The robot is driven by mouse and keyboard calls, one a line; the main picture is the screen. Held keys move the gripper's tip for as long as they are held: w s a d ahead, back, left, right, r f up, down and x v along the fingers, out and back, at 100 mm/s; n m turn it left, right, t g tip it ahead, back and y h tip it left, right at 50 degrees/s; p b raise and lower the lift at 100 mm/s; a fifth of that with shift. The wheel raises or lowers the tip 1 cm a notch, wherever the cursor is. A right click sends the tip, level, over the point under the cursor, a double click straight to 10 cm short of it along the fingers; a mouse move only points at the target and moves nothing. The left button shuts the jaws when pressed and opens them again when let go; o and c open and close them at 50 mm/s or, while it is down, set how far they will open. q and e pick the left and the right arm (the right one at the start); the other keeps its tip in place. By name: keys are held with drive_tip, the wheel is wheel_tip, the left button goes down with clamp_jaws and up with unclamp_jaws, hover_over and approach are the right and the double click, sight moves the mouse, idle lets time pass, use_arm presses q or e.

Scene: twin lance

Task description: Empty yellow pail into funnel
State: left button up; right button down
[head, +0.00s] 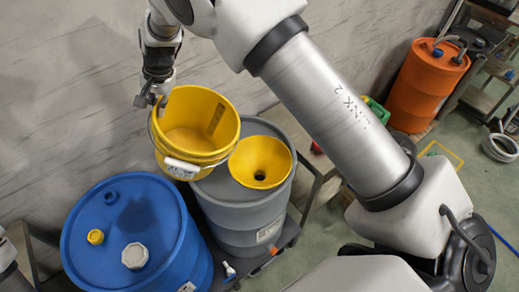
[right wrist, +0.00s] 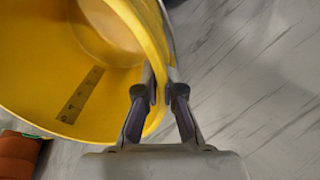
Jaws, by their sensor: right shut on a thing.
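The yellow pail (head: 222,128) hangs in the air above the left part of the grey drum (head: 245,215), mouth up and close to upright. My right gripper (head: 158,102) is shut on the pail's rim at its back left; the right wrist view shows both fingers (right wrist: 162,92) pinching the wall of the pail (right wrist: 40,85). A paler area covers the pail's bottom; I cannot tell how much it holds. The yellow funnel (head: 262,158), with a dark centre hole, sits on the drum top, just right of the pail. My left gripper is out of view.
A blue drum (head: 135,235) with caps stands at the front left. An orange drum (head: 427,85) and shelving stand at the back right. A grey streaked wall (head: 60,100) runs behind the pail. My arm crosses above the right side.

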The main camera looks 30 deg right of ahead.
drive_tip(key=shift+w+a+f+g+h, duration=0.35)
drive_tip(key=shift+w+a+f+h, duration=0.05)
drive_tip(key=shift+a+f, duration=0.15)
drive_tip(key=shift+w+a+f+g+h, duration=0.35)
drive_tip(key=shift+a+f+h, duration=0.05)
drive_tip(key=shift+a+f, duration=0.15)
drive_tip(key=shift+w+a+f, duration=0.1)
drive_tip(key=shift+w+a, duration=0.1)
drive_tip(key=shift+a, duration=0.05)
wheel_tip(320, 180, up, 7)
drive_tip(key=a+g+h, duration=0.1)
drive_tip(key=h, duration=0.1)
drive_tip(key=shift+w+a+g, duration=0.15)
drive_tip(key=shift+w+g, duration=0.15)
drive_tip(key=shift+w, duration=0.15)
